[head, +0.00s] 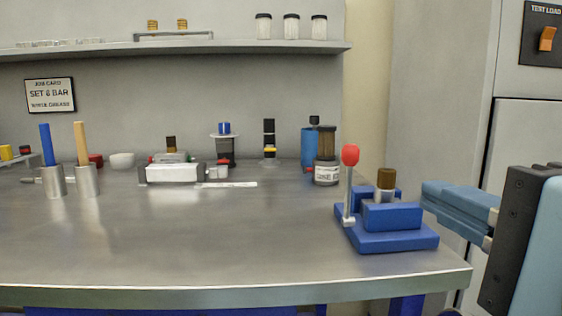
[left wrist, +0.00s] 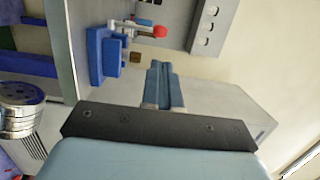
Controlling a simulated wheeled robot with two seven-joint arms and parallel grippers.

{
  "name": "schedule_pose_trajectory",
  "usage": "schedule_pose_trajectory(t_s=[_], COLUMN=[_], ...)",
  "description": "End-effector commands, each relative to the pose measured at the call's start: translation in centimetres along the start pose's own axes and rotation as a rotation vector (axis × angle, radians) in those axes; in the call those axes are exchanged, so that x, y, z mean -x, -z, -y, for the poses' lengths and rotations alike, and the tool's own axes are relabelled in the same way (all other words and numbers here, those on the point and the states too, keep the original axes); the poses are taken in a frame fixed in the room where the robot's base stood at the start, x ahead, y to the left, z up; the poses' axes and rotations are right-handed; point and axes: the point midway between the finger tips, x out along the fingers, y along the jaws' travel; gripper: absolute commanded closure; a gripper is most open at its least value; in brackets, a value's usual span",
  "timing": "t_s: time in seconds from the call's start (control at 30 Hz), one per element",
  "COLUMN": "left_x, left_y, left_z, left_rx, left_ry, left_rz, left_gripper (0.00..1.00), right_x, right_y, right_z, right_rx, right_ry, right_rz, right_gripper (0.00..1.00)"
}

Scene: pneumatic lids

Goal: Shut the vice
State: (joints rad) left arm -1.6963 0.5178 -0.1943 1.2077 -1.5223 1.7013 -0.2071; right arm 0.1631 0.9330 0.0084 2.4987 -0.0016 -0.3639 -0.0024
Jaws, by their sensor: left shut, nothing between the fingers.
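The blue vice (head: 385,240) stands at the right front of the metal bench. Its lever (head: 349,195) is upright, with a red knob (head: 350,154) on top. A metal cylinder with a brown top (head: 386,181) stands between the front and rear blue jaws; whether they touch it is hidden. My left gripper (head: 430,197) is shut and empty, just right of the vice and apart from it. In the left wrist view its fingers (left wrist: 160,66) are together, with the vice (left wrist: 103,56) and red knob (left wrist: 160,31) beyond. My right gripper is not in view.
Metal cups (head: 88,182) and a white device (head: 172,173) are further left. The bench's front middle is clear. A cabinet (head: 520,170) stands at the right.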

Motion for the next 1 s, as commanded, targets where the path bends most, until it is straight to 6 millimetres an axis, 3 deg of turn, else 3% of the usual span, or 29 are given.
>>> schedule_pose_trajectory(t_s=[0.23, 0.7, 1.0], left_x=[-1.6, -11.1, -13.9], left_y=[-0.1, -0.1, 0.0], left_z=[-0.1, 0.0, 0.0], left_rx=[0.0, 0.001, 0.002], left_ry=[-0.001, -0.001, -0.001], left_rz=[0.003, 0.003, 0.0], left_gripper=[1.0, 1.0, 1.0], right_x=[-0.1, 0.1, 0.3], right_y=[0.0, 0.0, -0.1], right_z=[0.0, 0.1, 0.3], right_rx=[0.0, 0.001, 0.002], right_ry=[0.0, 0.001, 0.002], right_rz=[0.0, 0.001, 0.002], right_gripper=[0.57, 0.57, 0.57])
